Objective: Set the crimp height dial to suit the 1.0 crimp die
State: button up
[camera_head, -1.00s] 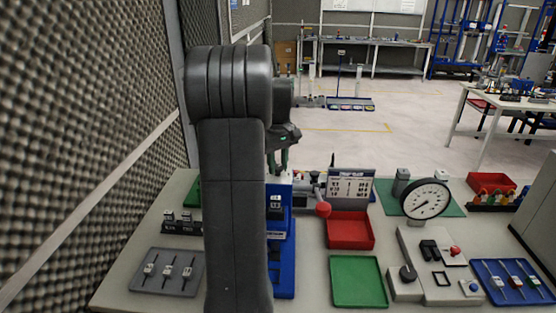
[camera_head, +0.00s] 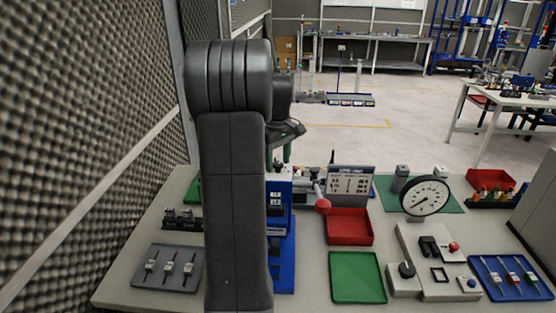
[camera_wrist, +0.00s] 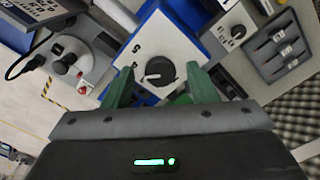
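The crimp height dial (camera_wrist: 160,72) is a round black knob with a pale pointer line, on a white face of the blue press. My gripper (camera_wrist: 160,69) is open, its two green fingers on either side of the dial and apart from it. Several dies sit in a dark rack (camera_head: 181,224).
The red tray (camera_head: 349,240), green tray (camera_head: 358,300) and a round gauge (camera_head: 424,195) stand right of the press. A red ball-ended lever (camera_head: 323,206) sticks out beside it. A grey tray (camera_head: 166,280) lies at the left, near the foam wall (camera_head: 75,140).

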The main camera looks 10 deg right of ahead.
aim_at(278, 163)
notch_tip(278, 163, up, 14)
jog(key=shift+f+b, duration=0.15)
jog(key=shift+b, duration=0.25)
dwell(0.3)
notch_tip(278, 163, down, 14)
jog(key=shift+r+p, duration=0.1)
jog(key=shift+p, duration=0.3)
dwell(0.3)
